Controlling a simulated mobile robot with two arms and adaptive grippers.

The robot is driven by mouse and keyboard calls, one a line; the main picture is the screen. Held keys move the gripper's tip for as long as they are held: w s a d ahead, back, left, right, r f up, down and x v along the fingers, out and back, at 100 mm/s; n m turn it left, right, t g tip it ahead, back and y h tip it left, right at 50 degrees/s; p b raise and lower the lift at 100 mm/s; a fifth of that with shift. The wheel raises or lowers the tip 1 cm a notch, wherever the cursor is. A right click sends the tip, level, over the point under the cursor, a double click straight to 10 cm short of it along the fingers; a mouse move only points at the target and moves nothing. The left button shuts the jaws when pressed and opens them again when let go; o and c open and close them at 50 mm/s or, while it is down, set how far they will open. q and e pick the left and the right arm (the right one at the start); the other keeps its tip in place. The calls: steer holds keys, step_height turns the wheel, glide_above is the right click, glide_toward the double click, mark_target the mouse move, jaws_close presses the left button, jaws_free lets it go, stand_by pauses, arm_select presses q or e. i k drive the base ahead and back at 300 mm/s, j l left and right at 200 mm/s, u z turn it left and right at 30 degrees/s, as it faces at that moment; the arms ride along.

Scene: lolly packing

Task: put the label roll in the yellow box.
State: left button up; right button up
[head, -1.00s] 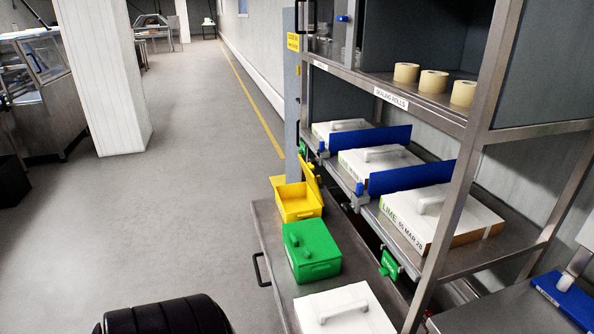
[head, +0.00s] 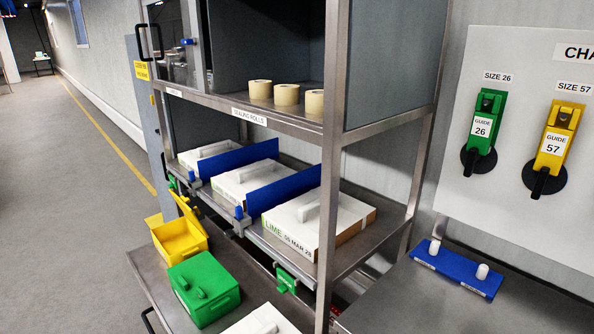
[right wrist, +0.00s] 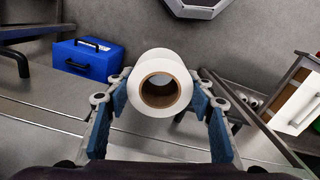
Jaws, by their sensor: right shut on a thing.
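The label roll (right wrist: 177,112) is a white roll with a brown core, seen end-on in the right wrist view. My right gripper (right wrist: 165,108) is shut on it, with blue finger pads on both sides. The roll is held above a grey metal surface. The yellow box (head: 180,241) stands on the low metal cart at the lower left of the head view, with its lid open and nothing visible inside. My left gripper is in neither current view. The right gripper and roll are not in the head view.
A closed green box (head: 204,289) stands beside the yellow box. A steel shelf (head: 300,128) holds white cartons (head: 318,222) and sealing rolls (head: 286,94). A blue box (right wrist: 88,60) sits behind the roll in the wrist view. A guide board (head: 520,215) hangs at right.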

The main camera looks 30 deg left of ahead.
mark_target(173, 251)
steer(key=j, duration=0.6)
steer(key=i+j+u, duration=0.1)
steer(key=j, duration=0.5)
steer(key=i+j, duration=0.15)
steer(key=j, duration=0.45)
steer(key=i+j+u, duration=0.1)
steer(key=j, duration=0.5)
steer(key=i+j, duration=0.1)
steer(key=j, duration=0.5)
steer(key=i+j+u, duration=0.15)
steer(key=j, duration=0.4)
steer(key=i+j, duration=0.1)
steer(key=j, duration=0.5)
steer(key=i+j+u, duration=0.1)
steer(key=j, duration=0.45)
steer(key=i+j, duration=0.15)
steer(key=j, duration=0.2)
steer(key=i+j, duration=0.15)
steer(key=j, duration=0.2)
steer(key=i+j, duration=0.1)
steer(key=j, duration=0.25)
steer(key=i+j, duration=0.15)
steer(key=j, duration=0.2)
steer(key=u, duration=0.05)
